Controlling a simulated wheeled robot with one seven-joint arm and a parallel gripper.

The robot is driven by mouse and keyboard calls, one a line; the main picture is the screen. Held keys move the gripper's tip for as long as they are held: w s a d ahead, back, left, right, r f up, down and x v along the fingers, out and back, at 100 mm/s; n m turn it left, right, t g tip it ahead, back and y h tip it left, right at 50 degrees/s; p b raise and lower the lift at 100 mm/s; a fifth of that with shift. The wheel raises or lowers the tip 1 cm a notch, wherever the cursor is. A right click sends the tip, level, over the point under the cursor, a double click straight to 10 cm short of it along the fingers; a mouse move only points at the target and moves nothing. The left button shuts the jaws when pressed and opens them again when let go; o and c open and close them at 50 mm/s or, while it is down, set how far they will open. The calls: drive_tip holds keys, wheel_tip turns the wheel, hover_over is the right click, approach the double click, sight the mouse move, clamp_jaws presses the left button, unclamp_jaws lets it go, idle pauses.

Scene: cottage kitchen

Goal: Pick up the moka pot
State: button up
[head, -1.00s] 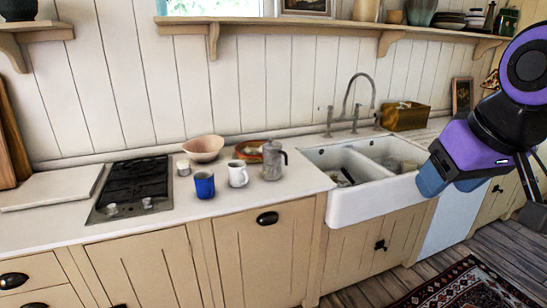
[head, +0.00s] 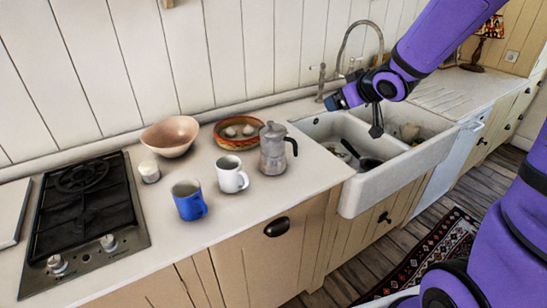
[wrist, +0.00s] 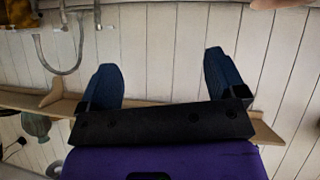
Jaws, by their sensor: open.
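The moka pot (head: 272,150) is grey metal with a dark handle on its right side. It stands upright on the white counter (head: 255,206), left of the sink. My gripper (head: 333,102) is above the back left of the sink, to the right of and apart from the pot. In the wrist view my gripper (wrist: 165,80) shows two blue fingers spread wide with nothing between them. The pot cannot be made out in the wrist view.
A white mug (head: 231,175), a blue mug (head: 188,201), a pink bowl (head: 170,136) and an orange-rimmed bowl (head: 238,132) stand left of the pot. A stove (head: 84,211) is farther left. The faucet (head: 343,52) rises behind the sink (head: 366,190).

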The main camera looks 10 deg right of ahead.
drive_tip(key=w+a+f+n+y, duration=0.2)
drive_tip(key=w+a+f+y, duration=0.15)
drive_tip(key=f, duration=0.45)
drive_tip(key=g+y, duration=0.1)
drive_tip(key=y, duration=0.4)
approach(291, 139)
drive_tip(key=shift+n, duration=0.3)
drive_tip(key=x, duration=1.1)
drive_tip(key=shift+w+f, duration=0.15)
drive_tip(key=shift+g, duration=0.3)
drive_tip(key=shift+c, duration=0.5)
clamp_jaws()
